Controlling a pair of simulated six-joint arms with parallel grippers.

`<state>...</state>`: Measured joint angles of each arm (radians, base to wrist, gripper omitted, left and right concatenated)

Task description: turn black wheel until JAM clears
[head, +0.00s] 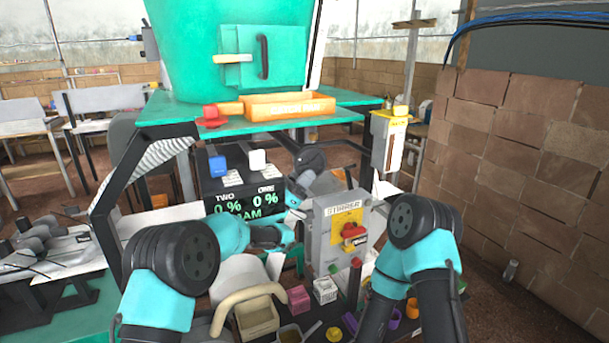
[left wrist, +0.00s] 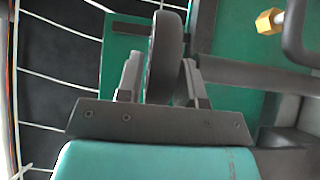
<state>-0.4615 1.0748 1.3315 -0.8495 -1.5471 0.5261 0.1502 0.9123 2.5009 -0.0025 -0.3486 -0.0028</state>
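The black wheel (head: 309,159) sits under the green table, right of the display, partly hidden by my arm. In the left wrist view its thick dark rim (left wrist: 165,60) stands between the fingers. My left gripper (left wrist: 163,82) straddles the rim, one finger on each side, and looks closed on it; any small gap is hard to judge. In the head view the left gripper (head: 297,190) is small and partly hidden beside the wheel. The dark display (head: 230,200) reads TWO 0 %, ONE 0 % and JAM in green. My right gripper is out of view.
A grey STIRRER box (head: 322,235) with red knobs stands right of the left forearm. Tubs and small coloured blocks crowd the bottom middle. A brick wall (head: 530,150) bounds the right.

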